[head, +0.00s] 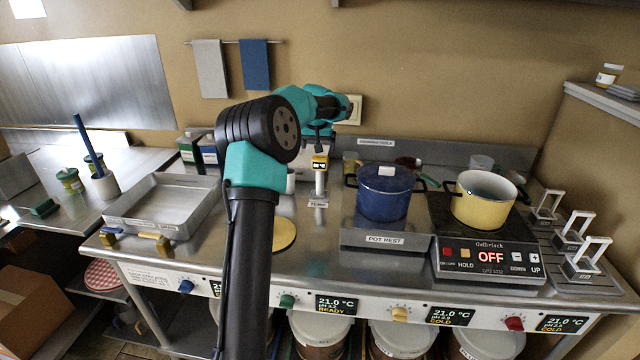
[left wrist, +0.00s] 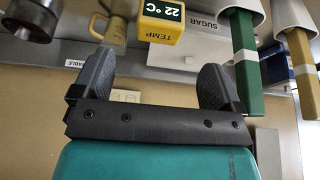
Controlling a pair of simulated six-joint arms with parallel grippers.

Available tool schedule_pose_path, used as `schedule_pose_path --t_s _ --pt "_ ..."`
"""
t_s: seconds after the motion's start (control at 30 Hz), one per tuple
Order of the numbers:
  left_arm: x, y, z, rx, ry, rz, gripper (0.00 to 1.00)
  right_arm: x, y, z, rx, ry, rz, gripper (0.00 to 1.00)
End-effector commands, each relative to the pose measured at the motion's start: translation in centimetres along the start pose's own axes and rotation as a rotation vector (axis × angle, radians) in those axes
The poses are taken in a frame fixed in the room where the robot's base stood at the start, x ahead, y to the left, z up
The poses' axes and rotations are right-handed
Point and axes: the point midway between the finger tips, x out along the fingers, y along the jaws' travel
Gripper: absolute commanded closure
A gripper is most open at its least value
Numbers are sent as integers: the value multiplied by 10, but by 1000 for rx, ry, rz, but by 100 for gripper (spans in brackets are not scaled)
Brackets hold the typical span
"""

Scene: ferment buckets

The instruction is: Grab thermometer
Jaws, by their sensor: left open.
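The thermometer (head: 320,163) stands upright on the steel counter in the head view, with a yellow head and a small dark display on a pale stem. In the left wrist view its yellow head (left wrist: 162,20), marked TEMP and reading 22 °C, lies at the top edge, beyond the fingertips and roughly in line with the gap between them. My left gripper (left wrist: 155,75) is open and empty, with its two dark fingers apart. In the head view the left gripper (head: 320,131) is just above the thermometer and not touching it as far as I can see. My right gripper is not in view.
A blue pot (head: 385,192) on the pot rest (head: 384,240) stands close right of the thermometer. A yellow pot (head: 481,208) sits on the hot plate (head: 485,262), which reads OFF. A steel tray (head: 125,222) lies left. Cartons (head: 208,150) stand behind the arm.

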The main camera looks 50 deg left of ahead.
Motion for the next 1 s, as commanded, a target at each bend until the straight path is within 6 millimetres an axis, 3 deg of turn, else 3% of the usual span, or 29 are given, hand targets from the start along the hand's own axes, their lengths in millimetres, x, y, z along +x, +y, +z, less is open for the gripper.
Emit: schedule_pose_path --t_s 0.23,0.73,1.0 --pt "39 0 0 0 0 0 8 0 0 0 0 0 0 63" --pt "48 0 0 0 0 0 8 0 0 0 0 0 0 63" --pt "81 1 5 0 0 0 8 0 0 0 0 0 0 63"
